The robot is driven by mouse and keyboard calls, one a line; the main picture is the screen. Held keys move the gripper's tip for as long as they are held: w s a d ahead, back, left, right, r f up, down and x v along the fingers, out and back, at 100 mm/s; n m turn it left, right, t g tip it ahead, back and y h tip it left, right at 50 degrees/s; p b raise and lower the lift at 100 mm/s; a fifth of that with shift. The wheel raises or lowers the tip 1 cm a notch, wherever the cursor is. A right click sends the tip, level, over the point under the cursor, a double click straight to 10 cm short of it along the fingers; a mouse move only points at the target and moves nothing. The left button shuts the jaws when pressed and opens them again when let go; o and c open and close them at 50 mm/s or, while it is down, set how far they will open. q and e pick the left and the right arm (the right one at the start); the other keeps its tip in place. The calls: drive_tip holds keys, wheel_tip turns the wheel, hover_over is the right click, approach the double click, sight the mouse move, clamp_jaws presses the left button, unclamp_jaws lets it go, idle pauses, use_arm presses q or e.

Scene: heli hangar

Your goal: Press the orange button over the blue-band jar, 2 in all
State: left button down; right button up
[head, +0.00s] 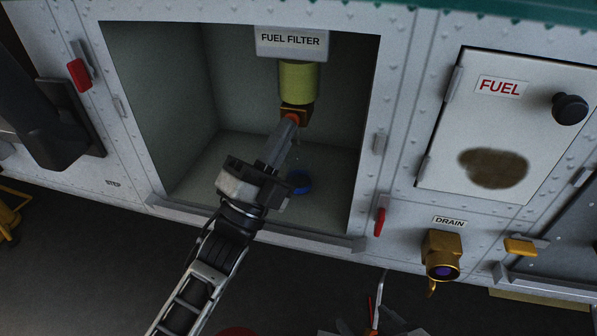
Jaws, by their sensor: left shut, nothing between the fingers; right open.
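The orange button (292,117) shows on the brass fitting (304,113) under the yellow-green filter bowl (298,82), inside the open bay. My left gripper (289,124) is shut and empty. Its fingertips are at the button and partly cover it; I cannot tell for sure whether they press it. The blue-band jar (302,185) stands on the bay floor below the fitting, partly hidden behind my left gripper; its blue rim shows. My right gripper (374,322) is open and empty at the bottom edge, partly cut off, away from the button.
The bay has side walls and a front sill (330,241). A FUEL panel (500,130) with a black knob (570,109) is at right. Below it a brass drain valve (441,252) sticks out. Red latches (79,73) flank the bay. Free room remains in the bay's left half.

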use_arm(q)
drive_tip(key=shift+w, duration=0.2)
use_arm(e)
drive_tip(key=shift+f, duration=0.15)
use_arm(q)
drive_tip(key=shift+s, duration=0.2)
idle(0.4)
drive_tip(key=s+a+p, duration=0.2)
drive_tip(key=s, duration=0.3)
drive_tip(key=shift+s, duration=0.4)
use_arm(e)
wheel_tip(320, 180, up, 2)
drive_tip(key=shift+r, duration=0.25)
clamp_jaws()
use_arm(q)
drive_tip(key=shift+f, duration=0.1)
idle(1.4)
